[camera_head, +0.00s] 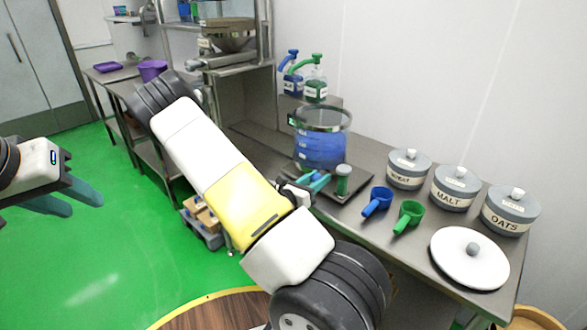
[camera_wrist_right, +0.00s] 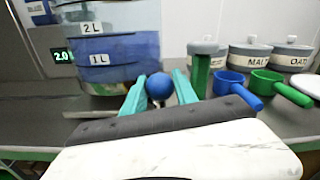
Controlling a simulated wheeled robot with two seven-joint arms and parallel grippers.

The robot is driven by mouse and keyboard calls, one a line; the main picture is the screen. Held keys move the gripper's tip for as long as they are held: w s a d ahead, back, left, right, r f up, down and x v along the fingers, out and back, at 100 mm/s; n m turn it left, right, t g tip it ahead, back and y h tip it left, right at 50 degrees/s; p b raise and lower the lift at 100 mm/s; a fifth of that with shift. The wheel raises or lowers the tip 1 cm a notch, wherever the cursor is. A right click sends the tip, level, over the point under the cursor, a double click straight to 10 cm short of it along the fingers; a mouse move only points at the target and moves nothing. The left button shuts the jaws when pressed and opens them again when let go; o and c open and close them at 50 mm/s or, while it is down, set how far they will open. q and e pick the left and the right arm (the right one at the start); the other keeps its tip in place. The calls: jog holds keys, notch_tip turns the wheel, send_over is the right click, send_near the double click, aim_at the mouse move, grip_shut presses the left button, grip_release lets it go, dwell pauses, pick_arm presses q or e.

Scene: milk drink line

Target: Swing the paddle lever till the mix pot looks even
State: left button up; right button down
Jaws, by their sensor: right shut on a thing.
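The mix pot (camera_head: 320,148) is a clear vessel with a dark rim and blue contents, standing on the steel bench. The rest of the paddle lever is hidden. My left gripper (camera_head: 75,196) is open and empty over the green floor at the left.
A green cylinder with a grey top (camera_head: 343,180) stands close right of my right gripper. A blue scoop (camera_head: 378,201), a green scoop (camera_head: 408,216) and lidded tubs, including malt (camera_head: 455,188) and oats (camera_head: 510,211), stand further right. Pump bottles (camera_head: 315,85) are behind the pot.

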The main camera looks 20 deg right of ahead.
jog(key=shift+d, duration=0.1)
dwell(0.3)
jog(key=c, duration=1)
grip_release()
jog(key=v, duration=0.8)
